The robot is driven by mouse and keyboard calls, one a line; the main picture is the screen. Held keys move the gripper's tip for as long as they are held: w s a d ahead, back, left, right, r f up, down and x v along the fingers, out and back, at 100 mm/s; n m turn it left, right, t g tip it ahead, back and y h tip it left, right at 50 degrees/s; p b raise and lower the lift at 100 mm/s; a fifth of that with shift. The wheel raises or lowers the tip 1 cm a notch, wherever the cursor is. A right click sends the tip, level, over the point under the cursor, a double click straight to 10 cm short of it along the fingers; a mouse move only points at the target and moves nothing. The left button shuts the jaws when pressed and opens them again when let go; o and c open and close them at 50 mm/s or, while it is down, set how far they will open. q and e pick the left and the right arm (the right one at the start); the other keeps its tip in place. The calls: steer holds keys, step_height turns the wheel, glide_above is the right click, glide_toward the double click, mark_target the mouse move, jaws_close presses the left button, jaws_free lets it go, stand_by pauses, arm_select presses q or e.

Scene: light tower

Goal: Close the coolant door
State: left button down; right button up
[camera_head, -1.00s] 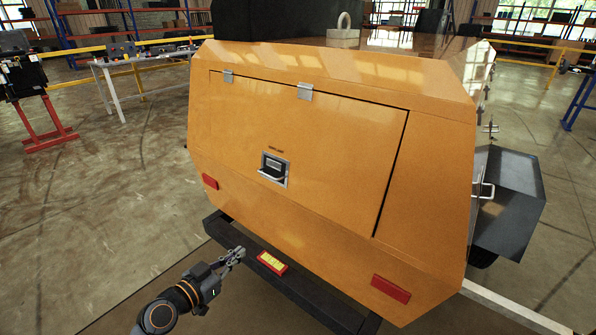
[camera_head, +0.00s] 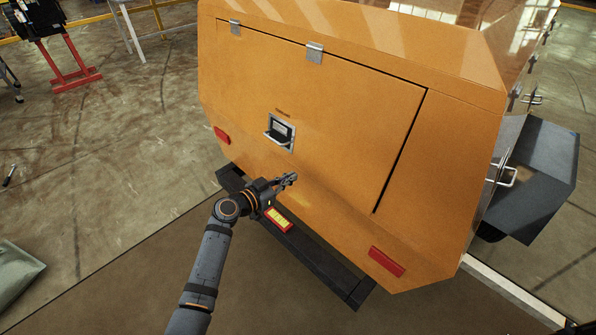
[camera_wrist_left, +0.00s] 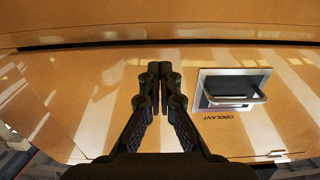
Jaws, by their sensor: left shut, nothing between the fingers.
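The coolant door (camera_head: 345,120) is a large orange panel hinged along its top on the orange housing. It sits nearly flush, with a dark gap along its right edge; I cannot tell if it is fully shut. Its silver latch (camera_head: 280,133) has a handle standing out from a dark recess. The latch also shows in the left wrist view (camera_wrist_left: 231,90), beside upside-down "COOLANT" lettering. My left gripper (camera_head: 290,179) is shut and empty, just below the latch and in front of the door's lower part. Contact with the panel cannot be told. My right gripper is out of view.
A dark bumper bar (camera_head: 318,262) with a red-yellow label (camera_head: 278,219) runs below the housing. Red reflectors (camera_head: 386,261) sit low on it. A grey box (camera_head: 535,180) juts out at the right.

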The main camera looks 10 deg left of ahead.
mark_target(305, 170)
arm_select(q)
steer(key=x, duration=0.4)
steer(key=shift+w+d, duration=0.1)
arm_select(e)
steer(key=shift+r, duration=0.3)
